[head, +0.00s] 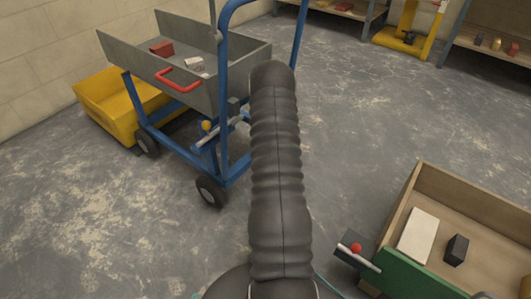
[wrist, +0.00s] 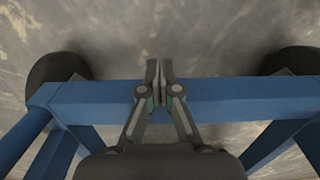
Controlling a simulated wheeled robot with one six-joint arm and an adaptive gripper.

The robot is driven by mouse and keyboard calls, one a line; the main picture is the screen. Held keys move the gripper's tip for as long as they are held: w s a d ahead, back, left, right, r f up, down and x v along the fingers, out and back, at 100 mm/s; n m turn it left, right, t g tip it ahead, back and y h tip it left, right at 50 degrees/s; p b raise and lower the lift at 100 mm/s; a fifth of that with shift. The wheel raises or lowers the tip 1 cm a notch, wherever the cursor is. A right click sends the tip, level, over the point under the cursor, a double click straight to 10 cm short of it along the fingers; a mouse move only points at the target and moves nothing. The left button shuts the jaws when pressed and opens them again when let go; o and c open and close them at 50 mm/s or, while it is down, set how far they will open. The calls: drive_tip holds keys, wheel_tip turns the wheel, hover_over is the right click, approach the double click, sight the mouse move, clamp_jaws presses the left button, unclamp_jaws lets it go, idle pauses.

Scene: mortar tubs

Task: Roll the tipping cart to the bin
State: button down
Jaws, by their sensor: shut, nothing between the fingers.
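The tipping cart has a grey tray (head: 185,65) on a blue frame (head: 226,95) with black wheels (head: 211,192). The tray has a red handle (head: 178,84), and a lever with a yellow knob (head: 207,126) sits below it. A yellow bin (head: 103,104) stands on the floor behind the cart at the left, partly hidden by it. In the wrist view my gripper (wrist: 160,66) is shut and empty, its fingers over a blue frame bar (wrist: 225,100) between two dark wheels (wrist: 58,75). I cannot tell whether they touch the bar. My arm hides the gripper in the head view.
A wooden box (head: 480,208) with a green front and a red-knobbed lever (head: 356,248) stands at the lower right. Shelves (head: 490,42) and a yellow stand (head: 406,38) line the back right. The pale wall (head: 30,60) is at the left. Middle floor is clear.

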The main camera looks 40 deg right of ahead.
drive_tip(key=s+r+p, duration=0.1)
drive_tip(key=s+r, duration=0.2)
drive_tip(key=r, duration=0.7)
drive_tip(key=shift+s+d, duration=0.15)
drive_tip(key=shift+d, duration=0.2)
